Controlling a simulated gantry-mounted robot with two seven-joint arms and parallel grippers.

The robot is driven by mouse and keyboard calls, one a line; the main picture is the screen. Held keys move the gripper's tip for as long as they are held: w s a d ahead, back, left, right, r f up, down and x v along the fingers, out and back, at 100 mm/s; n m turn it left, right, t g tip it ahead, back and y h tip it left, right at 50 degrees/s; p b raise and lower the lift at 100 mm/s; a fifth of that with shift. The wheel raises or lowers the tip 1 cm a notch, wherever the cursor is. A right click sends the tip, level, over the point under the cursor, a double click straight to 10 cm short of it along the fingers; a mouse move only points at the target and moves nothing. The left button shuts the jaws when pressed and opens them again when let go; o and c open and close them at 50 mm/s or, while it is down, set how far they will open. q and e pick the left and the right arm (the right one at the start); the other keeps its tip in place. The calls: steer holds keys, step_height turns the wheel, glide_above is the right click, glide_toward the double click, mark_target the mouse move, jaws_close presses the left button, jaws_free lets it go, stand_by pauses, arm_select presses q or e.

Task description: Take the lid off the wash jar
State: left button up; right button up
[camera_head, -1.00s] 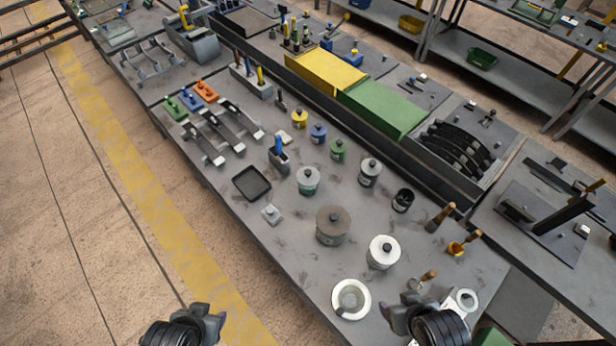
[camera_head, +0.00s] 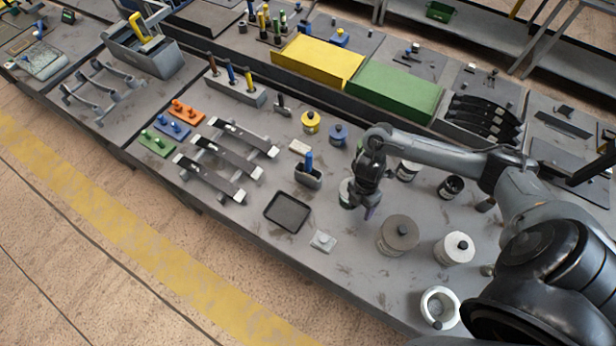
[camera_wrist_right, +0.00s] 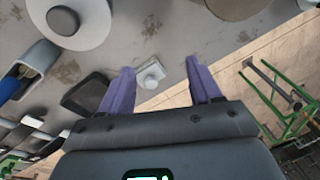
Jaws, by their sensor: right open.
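My right gripper (camera_head: 370,208) hangs over the jars, fingers pointing down, open and empty. It partly hides a pale-lidded jar with a green label (camera_head: 346,193). In the right wrist view, its purple fingers (camera_wrist_right: 158,72) are spread with nothing between them. A pale lid with a dark knob (camera_wrist_right: 63,22) lies at the upper left there, apart from the fingers. Other lidded jars are a large grey-brown one (camera_head: 399,234), a white one (camera_head: 455,248) and a pale-lidded one (camera_head: 407,170). I cannot tell which is the wash jar. My left gripper is out of view.
A black tray (camera_head: 287,212) and a small pale block with a knob (camera_head: 323,241) lie left of the gripper. A white bowl (camera_head: 440,307) is near the front edge. A blue-handled tool stands in a holder (camera_head: 308,176). Small yellow (camera_head: 311,123) and blue (camera_head: 338,135) jars stand behind.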

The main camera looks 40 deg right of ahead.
steer(key=w+d+r+t+h, duration=0.2)
steer(key=w+d+r, duration=0.3)
steer(key=w+d, duration=0.2)
steer(key=shift+w+f, duration=0.15)
steer(key=shift+f, duration=1.5)
steer(key=shift+w+f, duration=0.15)
steer(key=shift+f, duration=1.45)
steer(key=shift+w+f, duration=0.15)
steer(key=shift+f, duration=1.5)
steer(key=c, duration=1.2)
steer(key=shift+o, duration=0.2)
steer(key=shift+r, duration=0.2)
